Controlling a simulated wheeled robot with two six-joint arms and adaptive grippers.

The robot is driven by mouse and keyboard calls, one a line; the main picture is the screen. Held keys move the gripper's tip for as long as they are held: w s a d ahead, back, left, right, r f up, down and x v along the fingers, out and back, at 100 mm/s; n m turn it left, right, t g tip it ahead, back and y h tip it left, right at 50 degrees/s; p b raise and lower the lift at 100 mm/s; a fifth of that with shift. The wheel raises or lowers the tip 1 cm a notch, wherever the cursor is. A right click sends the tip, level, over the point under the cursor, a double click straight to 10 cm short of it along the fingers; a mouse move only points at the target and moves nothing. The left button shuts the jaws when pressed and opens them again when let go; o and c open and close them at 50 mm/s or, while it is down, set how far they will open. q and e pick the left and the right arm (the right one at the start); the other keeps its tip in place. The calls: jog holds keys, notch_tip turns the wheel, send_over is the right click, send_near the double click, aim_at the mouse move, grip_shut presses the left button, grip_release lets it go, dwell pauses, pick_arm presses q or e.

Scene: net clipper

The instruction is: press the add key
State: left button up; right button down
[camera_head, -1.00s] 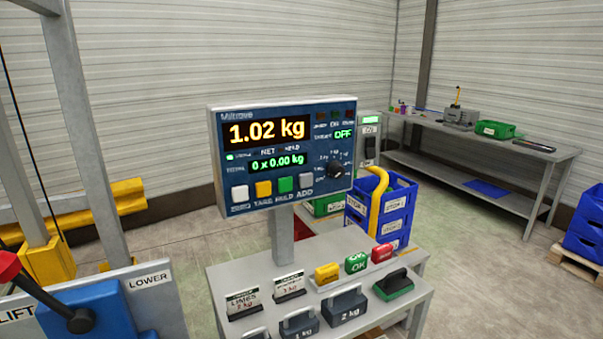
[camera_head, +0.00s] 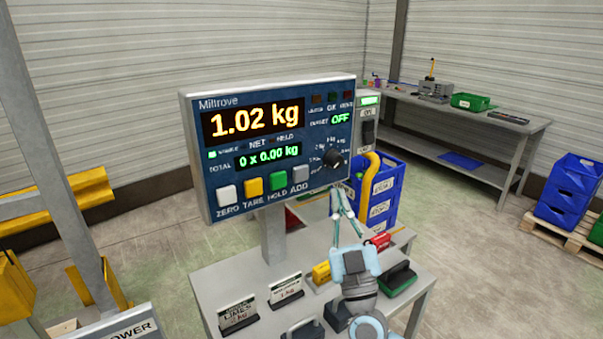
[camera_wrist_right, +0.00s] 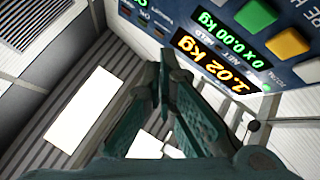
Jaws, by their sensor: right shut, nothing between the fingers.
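The scale display panel (camera_head: 268,110) stands on a grey post and reads 1.02 kg, with 0 x 0.00 kg below. The grey ADD key (camera_head: 301,174) is at the right end of the key row, beside the green HOLD key (camera_head: 278,187). My right gripper (camera_head: 342,188) is shut and empty, its tips just below and right of the ADD key, apart from it in the picture. In the right wrist view the shut fingers (camera_wrist_right: 167,58) point up, and the panel (camera_wrist_right: 215,15) shows upside down at the upper right. My left gripper is not in view.
The stand top (camera_head: 220,270) below the panel holds label cards, weights, coloured blocks and a green-based stamp (camera_head: 398,278). Blue crates (camera_head: 381,190) and a yellow curved tube (camera_head: 371,180) stand behind. A workbench (camera_head: 470,125) is at the back right.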

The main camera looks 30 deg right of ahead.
aim_at(301, 174)
jog(key=w+b, duration=0.5)
jog(key=w, duration=0.4)
jog(key=shift+w, duration=0.15)
dwell(1.4)
jog(key=shift+w+a, duration=0.1)
jog(key=shift+w, duration=0.2)
jog(key=shift+w, duration=0.4)
dwell(0.5)
jog(key=shift+s, duration=0.1)
jog(key=shift+s+p, duration=0.75)
jog(key=shift+p, duration=0.05)
